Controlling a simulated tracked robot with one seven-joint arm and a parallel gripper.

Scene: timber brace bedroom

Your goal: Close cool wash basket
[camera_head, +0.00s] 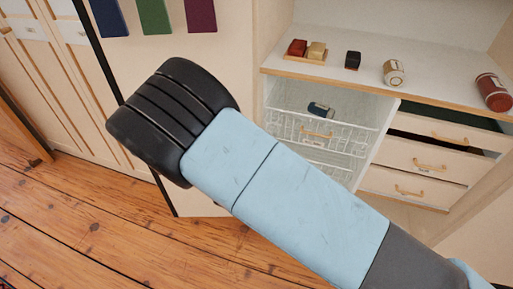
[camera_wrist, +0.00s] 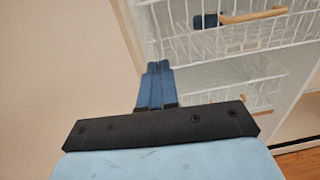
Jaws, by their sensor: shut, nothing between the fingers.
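White wire baskets sit one above the other in the open cabinet bay. The upper wire basket (camera_head: 345,138) has a wooden handle (camera_head: 316,132) and holds a small dark blue item (camera_head: 320,109). This basket also shows at the top of the wrist view (camera_wrist: 190,46), its handle at upper right (camera_wrist: 254,15). A lower wire basket (camera_wrist: 215,88) is below it. No label is readable, so I cannot tell which is the cool wash one. My gripper (camera_wrist: 158,70) has its blue fingers together, empty, below and left of the upper handle. The head view does not show it.
Wooden-handled drawers (camera_head: 425,162) are right of the baskets; the top one stands partly open. A pale panel is at left. Wooden floor (camera_head: 120,225) is clear.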

